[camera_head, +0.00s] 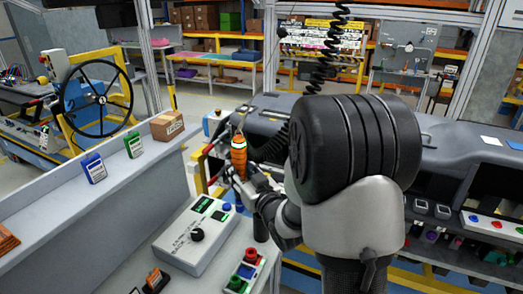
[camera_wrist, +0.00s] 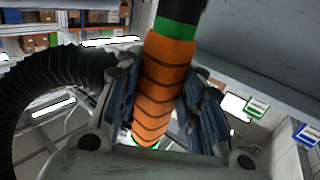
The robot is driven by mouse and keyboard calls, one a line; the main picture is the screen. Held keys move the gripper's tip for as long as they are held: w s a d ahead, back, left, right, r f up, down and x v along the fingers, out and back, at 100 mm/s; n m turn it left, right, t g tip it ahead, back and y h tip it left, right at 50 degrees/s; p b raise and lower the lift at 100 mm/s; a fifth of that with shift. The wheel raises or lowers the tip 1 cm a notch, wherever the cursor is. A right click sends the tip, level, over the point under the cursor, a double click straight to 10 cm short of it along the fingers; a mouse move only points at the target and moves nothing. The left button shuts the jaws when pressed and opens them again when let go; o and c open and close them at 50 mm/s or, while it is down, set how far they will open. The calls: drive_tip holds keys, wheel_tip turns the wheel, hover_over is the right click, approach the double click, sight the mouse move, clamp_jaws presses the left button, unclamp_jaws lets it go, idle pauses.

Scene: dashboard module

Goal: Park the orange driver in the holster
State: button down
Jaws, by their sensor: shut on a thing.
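The orange driver (camera_head: 239,158) is upright in the head view, near the middle and in front of the dashboard. It has dark ridges around its orange grip. In the wrist view the driver (camera_wrist: 165,75) runs between the fingers, with a green band and a black part at the top. My gripper (camera_head: 242,178) is shut on the orange grip, with one finger on each side in the wrist view (camera_wrist: 163,98). The driver is held clear of the bench. I cannot pick out the holster with certainty; a dark upright cylinder (camera_head: 261,228) stands by the bench edge below my gripper.
A white box with a black knob (camera_head: 197,236) lies on the bench, with a red and green button unit (camera_head: 244,271) nearby. The grey dashboard (camera_head: 450,150) spans the back right. A coiled black cable (camera_head: 325,50) hangs above. My arm hides the middle.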

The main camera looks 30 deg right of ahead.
drive_tip(key=s+d+r+p, duration=0.1)
drive_tip(key=d+r, duration=0.2)
drive_tip(key=d, duration=0.3)
drive_tip(key=shift+s, duration=0.35)
wheel_tip(320, 180, down, 16)
drive_tip(key=b, duration=0.8)
idle(1.1)
drive_tip(key=shift+f, duration=0.1)
idle(0.9)
drive_tip(key=c, duration=1)
unclamp_jaws()
drive_tip(key=shift+f, duration=0.1)
